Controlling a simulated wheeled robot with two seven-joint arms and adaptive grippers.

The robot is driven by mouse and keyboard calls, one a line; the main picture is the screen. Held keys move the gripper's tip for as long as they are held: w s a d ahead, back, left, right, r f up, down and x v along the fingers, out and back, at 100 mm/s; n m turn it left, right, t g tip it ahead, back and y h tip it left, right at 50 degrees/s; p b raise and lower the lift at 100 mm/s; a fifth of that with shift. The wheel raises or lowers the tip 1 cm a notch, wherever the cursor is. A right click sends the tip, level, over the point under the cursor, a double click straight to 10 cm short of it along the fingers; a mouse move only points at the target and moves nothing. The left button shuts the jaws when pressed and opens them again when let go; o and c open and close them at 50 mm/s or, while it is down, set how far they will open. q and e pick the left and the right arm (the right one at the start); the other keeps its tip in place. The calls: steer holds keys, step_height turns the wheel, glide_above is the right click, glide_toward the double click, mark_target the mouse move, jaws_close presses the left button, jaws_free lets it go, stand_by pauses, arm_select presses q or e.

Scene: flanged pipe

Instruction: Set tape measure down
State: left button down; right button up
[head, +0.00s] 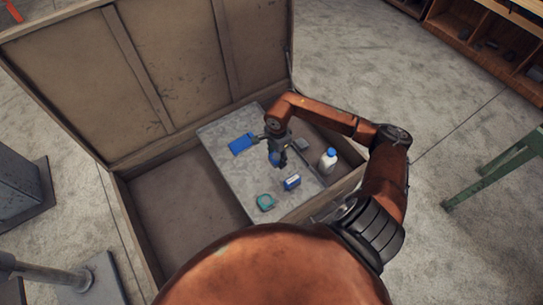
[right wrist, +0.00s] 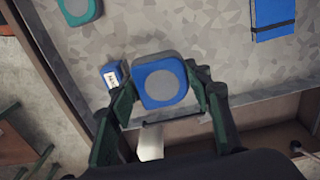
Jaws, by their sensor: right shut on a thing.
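My right gripper (head: 279,157) is over the grey panel in the open chest, pointing down. It is shut on a blue tape measure with a round grey face (right wrist: 162,82), held between the two fingers in the right wrist view. In the head view only a bit of its blue (head: 274,158) shows beside the fingers. Whether it touches the panel (head: 223,152) I cannot tell. A second, teal tape measure (head: 265,202) lies on the panel and also shows in the right wrist view (right wrist: 78,9). My left gripper is not in view.
A small blue-and-white box (head: 291,182) lies close to the gripper. A white bottle (head: 328,161) with a blue cap stands to the right. A blue flat item (head: 242,143) lies on the left. The chest's raised lid (head: 150,60) stands behind.

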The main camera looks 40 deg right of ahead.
mark_target(274, 153)
steer(key=w+d+f, duration=0.1)
steer(key=f, duration=0.1)
steer(key=w+d+f, duration=0.1)
steer(key=w+f, duration=0.3)
steer(key=shift+w+d+f, duration=0.1)
steer(key=shift+d+f, duration=0.1)
steer(key=shift+d, duration=0.2)
step_height(274, 153, down, 2)
steer(key=shift+f, duration=0.45)
steer(key=shift+f+b, duration=0.2)
steer(key=shift+b, duration=0.15)
steer(key=o, duration=1.4)
steer(key=shift+c, duration=0.2)
steer(key=shift+r, duration=0.1)
step_height(274, 153, up, 12)
